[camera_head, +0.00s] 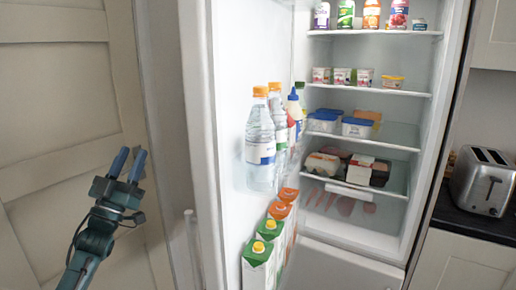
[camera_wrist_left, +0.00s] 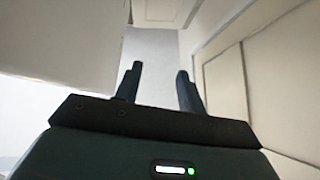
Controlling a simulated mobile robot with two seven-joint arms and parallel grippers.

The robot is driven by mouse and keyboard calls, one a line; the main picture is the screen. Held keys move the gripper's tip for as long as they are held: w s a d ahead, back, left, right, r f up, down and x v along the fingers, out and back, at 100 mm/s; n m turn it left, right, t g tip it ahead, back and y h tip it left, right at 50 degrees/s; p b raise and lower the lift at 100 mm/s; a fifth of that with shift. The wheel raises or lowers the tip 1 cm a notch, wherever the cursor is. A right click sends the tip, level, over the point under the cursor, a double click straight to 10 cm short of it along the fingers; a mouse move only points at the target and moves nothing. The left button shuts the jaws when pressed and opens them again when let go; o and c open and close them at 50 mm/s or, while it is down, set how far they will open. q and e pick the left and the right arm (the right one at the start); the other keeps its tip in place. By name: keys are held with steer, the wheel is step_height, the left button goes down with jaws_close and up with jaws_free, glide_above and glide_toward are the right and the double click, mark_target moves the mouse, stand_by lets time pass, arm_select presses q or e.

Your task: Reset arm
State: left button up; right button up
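My left gripper (camera_head: 128,164) is at the left of the head view, in front of the cream panelled door and left of the open fridge door. Its two blue-grey fingers point up and stand apart with nothing between them. The left wrist view shows the same empty gap between the fingers (camera_wrist_left: 159,88). My right gripper is not in view.
The open fridge door (camera_head: 222,130) holds clear bottles (camera_head: 260,140) and several cartons (camera_head: 258,258). The fridge shelves (camera_head: 372,90) carry jars, tubs and packs. A toaster (camera_head: 484,180) stands on the dark counter at right. A cream panelled door (camera_head: 60,110) fills the left.

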arm_select(q)
steer(key=w+a+f+n+g+y, duration=0.1)
steer(key=w+a+f+g+y, duration=0.25)
steer(key=f+y, duration=0.3)
steer(key=w+a+f+n+g+y, duration=0.1)
steer(key=w+a+f+g+y, duration=0.2)
steer(key=f+g+y, duration=0.35)
steer(key=s+d+f+m+h, duration=0.1)
steer(key=s+d+f+h, duration=0.1)
steer(key=s+d+f, duration=0.4)
steer(key=s+d+f+h, duration=0.1)
steer(key=s+f+h, duration=0.15)
steer(key=f, duration=0.65)
steer(key=s+d+f+g+h, duration=0.1)
steer(key=s+d+f, duration=0.3)
steer(key=s, duration=0.6)
steer(key=s+d+f+g, duration=0.2)
steer(key=s+d+f, duration=0.2)
steer(key=s, duration=0.7)
steer(key=s+d+f+g+h, duration=0.1)
steer(key=s+d+f, duration=0.4)
steer(key=s, duration=0.5)
steer(key=shift+s+d+g+h, duration=0.25)
steer(key=shift+d+g+h, duration=0.15)
steer(key=shift+d, duration=0.25)
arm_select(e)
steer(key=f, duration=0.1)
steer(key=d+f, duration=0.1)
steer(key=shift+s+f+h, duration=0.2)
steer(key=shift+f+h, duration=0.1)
